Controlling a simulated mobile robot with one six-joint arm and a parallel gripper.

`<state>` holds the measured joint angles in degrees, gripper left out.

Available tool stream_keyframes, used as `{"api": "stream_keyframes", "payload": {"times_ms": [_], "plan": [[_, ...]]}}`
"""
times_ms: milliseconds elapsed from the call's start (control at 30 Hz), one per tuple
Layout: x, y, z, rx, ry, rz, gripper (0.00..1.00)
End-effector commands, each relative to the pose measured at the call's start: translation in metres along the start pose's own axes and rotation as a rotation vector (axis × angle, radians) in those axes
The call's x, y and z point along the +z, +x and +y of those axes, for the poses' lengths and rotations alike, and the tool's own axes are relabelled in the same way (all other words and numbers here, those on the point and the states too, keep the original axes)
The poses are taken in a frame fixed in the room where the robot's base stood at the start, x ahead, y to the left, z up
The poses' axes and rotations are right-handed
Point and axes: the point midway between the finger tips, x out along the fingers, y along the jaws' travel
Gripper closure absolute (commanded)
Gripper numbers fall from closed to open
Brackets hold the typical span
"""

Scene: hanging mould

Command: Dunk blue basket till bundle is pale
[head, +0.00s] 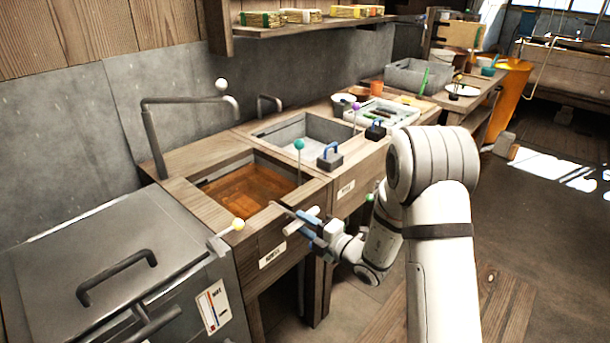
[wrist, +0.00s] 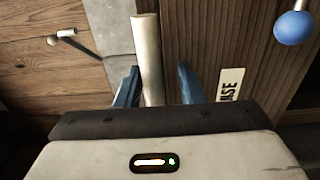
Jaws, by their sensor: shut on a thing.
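My gripper (head: 308,226) is at the front edge of the near basin, with its blue fingers on either side of a pale round rod (head: 296,226). In the wrist view the rod (wrist: 149,45) stands between the blue fingertips (wrist: 158,82). What the rod belongs to cannot be told. The near basin holds brown-orange liquid (head: 243,188). I cannot make out a blue basket or a bundle in either view. Two dark blocks with blue handles (head: 330,155) (head: 376,130) sit on the counter by the second basin.
A teal ball (head: 299,144) rises at the basin's right. The second basin (head: 310,130) is grey. A tap (head: 152,130) stands behind.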

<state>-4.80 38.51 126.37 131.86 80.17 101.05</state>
Motion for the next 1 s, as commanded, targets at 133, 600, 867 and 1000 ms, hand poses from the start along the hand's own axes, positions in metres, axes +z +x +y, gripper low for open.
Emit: {"api": "stream_keyframes", "payload": {"times_ms": [133,600,867,1000], "plan": [[-0.002,-0.003,-0.005,-0.020,0.010,0.000,0.82],[-0.001,-0.001,0.059,-0.011,0.005,0.001,0.93],[-0.001,0.000,0.095,-0.006,0.002,0.001,0.93],[0.000,0.000,0.114,-0.004,0.002,0.001,0.93]]}}
